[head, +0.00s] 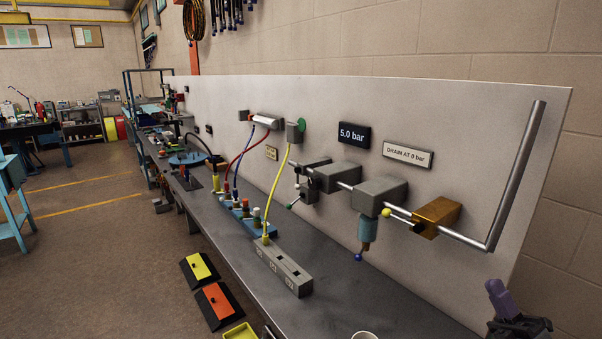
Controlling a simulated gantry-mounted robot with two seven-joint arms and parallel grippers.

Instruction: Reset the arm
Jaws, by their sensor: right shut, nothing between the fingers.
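My right gripper (504,300) shows at the bottom right corner, dark with a purple-grey finger part pointing up. It is shut and empty, in front of the white back panel and right of the bench top. It touches nothing that I can see. The rest of my right arm is cut off by the frame edge. My left gripper is not in view.
A grey bench (345,295) runs along the white panel (480,120). A metal pipe (515,180), an orange block (436,217) and grey blocks (378,195) stick out from it. Yellow (199,268) and orange (218,301) pedals lie left.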

